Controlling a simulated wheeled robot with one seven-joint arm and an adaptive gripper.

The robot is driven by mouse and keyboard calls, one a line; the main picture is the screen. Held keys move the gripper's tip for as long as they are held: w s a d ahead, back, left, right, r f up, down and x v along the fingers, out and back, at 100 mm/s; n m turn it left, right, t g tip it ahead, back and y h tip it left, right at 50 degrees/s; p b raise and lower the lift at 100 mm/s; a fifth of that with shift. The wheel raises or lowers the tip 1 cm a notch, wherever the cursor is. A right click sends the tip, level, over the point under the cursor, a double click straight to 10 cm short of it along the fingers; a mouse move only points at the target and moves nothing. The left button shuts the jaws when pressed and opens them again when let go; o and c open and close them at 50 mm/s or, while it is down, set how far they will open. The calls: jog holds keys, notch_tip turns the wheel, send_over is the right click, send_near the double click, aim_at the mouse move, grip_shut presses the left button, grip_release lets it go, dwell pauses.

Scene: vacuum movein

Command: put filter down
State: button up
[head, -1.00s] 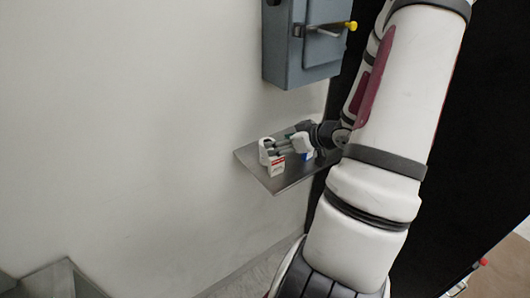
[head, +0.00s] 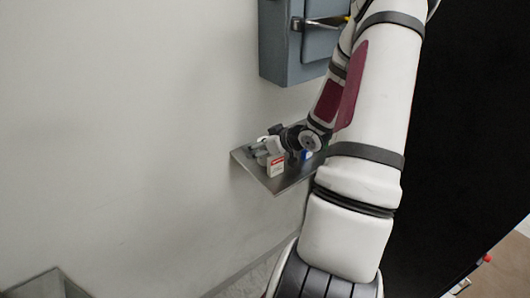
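A small metal shelf (head: 255,173) juts from the wall near the middle of the head view. A small white item with a red label (head: 277,166) stands upright on it near the front edge. A partly hidden white-and-blue item (head: 307,155) is further right, behind my wrist. I cannot tell for certain which item is the filter. My gripper (head: 264,148) is low over the shelf, pointing left, just behind the red-labelled item. Its fingers are small and overlap pale shapes, so their opening and any hold are unclear.
A grey wall box (head: 288,45) with a lever handle hangs above the shelf. A dark panel (head: 455,120) fills the right side behind my arm. A grey open-topped bin or corner (head: 45,285) shows at lower left. The wall left of the shelf is bare.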

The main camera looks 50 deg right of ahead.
jog(key=c, duration=1.4)
grip_shut()
